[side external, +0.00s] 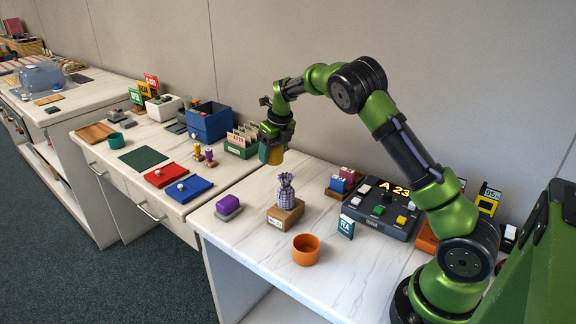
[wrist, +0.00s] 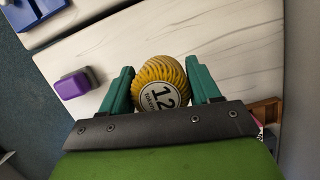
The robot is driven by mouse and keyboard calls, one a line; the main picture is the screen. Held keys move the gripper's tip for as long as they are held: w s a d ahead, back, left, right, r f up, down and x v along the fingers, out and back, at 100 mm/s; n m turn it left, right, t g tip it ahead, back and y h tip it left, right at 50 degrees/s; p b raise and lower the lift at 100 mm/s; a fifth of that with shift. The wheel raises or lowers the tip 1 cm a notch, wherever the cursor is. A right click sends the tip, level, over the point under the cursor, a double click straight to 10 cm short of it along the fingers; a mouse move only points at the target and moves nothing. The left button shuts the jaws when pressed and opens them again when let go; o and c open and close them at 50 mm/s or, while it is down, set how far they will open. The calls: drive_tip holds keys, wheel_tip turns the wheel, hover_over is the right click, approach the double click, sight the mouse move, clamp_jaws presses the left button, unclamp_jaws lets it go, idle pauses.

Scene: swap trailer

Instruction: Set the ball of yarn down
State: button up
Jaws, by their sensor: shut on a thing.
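The ball of yarn (wrist: 160,80) is yellow with a round white label that shows a 12. It sits between the two green fingers of my gripper (wrist: 159,86) in the wrist view, and the gripper is shut on it. In the side view my gripper (side external: 272,152) hangs above the back part of the near white counter, close to the gap between the two counters. Only a small part of the yellow yarn (side external: 276,155) shows there. The ball appears raised off the counter.
The counter (side external: 330,290) has bare room at its left and front. On it stand a purple block on a grey base (side external: 228,206), a checked sack on a cardboard box (side external: 286,190), an orange bowl (side external: 306,250) and a button panel (side external: 382,206). A green card box (side external: 240,148) stands on the other counter.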

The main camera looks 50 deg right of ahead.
wheel_tip(320, 180, down, 8)
drive_tip(key=shift+f, duration=0.1)
idle(0.4)
drive_tip(key=o, duration=1)
drive_tip(key=shift+f, duration=0.1)
drive_tip(key=shift+o, duration=0.2)
